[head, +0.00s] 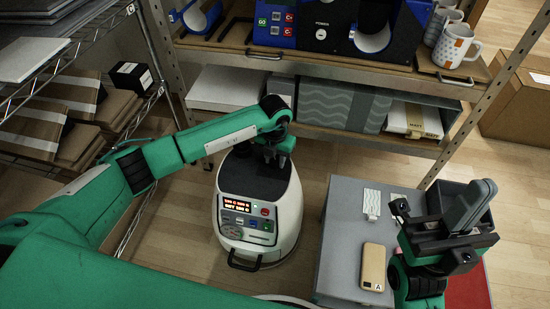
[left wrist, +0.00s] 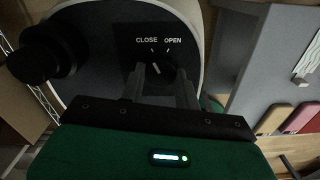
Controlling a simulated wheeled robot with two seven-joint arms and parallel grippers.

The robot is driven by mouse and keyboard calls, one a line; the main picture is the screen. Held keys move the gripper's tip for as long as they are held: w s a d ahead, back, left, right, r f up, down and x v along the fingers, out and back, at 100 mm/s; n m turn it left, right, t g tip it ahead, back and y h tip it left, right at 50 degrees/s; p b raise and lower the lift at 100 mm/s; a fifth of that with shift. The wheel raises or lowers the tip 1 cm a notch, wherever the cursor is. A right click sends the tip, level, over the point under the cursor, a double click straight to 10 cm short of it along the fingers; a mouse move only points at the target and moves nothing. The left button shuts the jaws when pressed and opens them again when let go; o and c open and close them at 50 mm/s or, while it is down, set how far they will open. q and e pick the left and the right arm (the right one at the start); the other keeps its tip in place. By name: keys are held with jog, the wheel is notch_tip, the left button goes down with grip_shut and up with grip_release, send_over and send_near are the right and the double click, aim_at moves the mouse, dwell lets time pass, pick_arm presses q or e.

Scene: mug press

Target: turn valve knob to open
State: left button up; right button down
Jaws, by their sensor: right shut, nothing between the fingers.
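The dark round valve knob (left wrist: 160,74) sits on the black panel of the white machine (head: 260,200), under the printed words CLOSE and OPEN. Its pale pointer line tilts up and left, toward the CLOSE side. My left gripper (left wrist: 162,82) has one finger on each side of the knob. I cannot tell whether the fingers press on it. In the head view my left gripper (head: 274,156) is at the top of the machine, where it hides the knob. My right gripper (head: 470,205) is shut and empty, over the grey table at the right.
The grey table (head: 345,230) carries a tan phone-like item (head: 374,267) and white tags (head: 372,203). A metal shelf with mugs (head: 456,46) and blue machines stands behind. A wire rack with boxes (head: 75,95) is at the left. Wooden floor shows around the white machine.

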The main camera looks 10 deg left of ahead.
pick_arm(q)
jog(key=shift+c, duration=1.1)
jog(key=shift+m, duration=1.2)
jog(key=m, duration=0.4)
jog(key=shift+a, duration=0.1)
jog(key=shift+w+m, duration=0.1)
jog(key=shift+m, duration=1.6)
